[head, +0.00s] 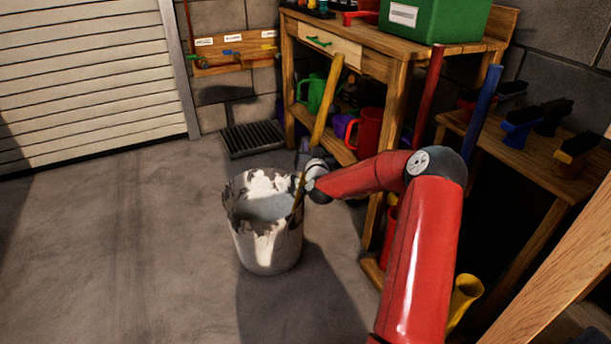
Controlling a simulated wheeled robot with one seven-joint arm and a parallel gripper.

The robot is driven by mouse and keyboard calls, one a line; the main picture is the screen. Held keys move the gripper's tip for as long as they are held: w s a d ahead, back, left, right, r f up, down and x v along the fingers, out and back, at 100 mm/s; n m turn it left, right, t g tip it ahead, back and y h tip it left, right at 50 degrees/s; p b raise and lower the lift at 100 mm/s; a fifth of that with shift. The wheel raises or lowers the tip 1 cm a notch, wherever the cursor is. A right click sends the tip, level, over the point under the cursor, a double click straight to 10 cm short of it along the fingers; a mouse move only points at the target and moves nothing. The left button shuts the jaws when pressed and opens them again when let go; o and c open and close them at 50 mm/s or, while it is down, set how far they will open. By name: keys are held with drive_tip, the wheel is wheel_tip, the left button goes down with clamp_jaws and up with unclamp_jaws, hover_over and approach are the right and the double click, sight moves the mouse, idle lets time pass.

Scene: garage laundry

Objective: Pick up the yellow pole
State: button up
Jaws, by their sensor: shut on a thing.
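The yellow pole (328,99) stands tilted, its top leaning right toward the workbench. Its lower end reaches down inside the rim of a white, worn bucket (272,246) on the floor. My gripper (302,172) is at the pole just above the bucket's right rim and is shut on it. The fingertips are small and partly hidden by the wrist and the pole. The pole's bottom end inside the bucket cannot be made out clearly.
A wooden workbench (345,50) with a green crate (433,20) stands behind the pole. A red pole (430,95) and a blue pole (481,112) lean at the right. A low wooden bench (545,165) holds brushes. Floor at left is clear.

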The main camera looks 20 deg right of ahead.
sight(339, 57)
clamp_jaws()
drive_tip(key=shift+r, duration=0.15)
wheel_tip(339, 57, up, 20)
drive_tip(key=p, duration=0.1)
drive_tip(key=shift+p, duration=0.4)
wheel_tip(339, 57, up, 13)
drive_tip(key=s+d+p, duration=0.1)
drive_tip(key=d+p, duration=0.1)
drive_tip(key=p, duration=0.3)
drive_tip(key=shift+s+d+r, duration=0.15)
drive_tip(key=shift+s+d, duration=0.1)
drive_tip(key=shift+d, duration=0.1)
drive_tip(key=shift+s, duration=0.1)
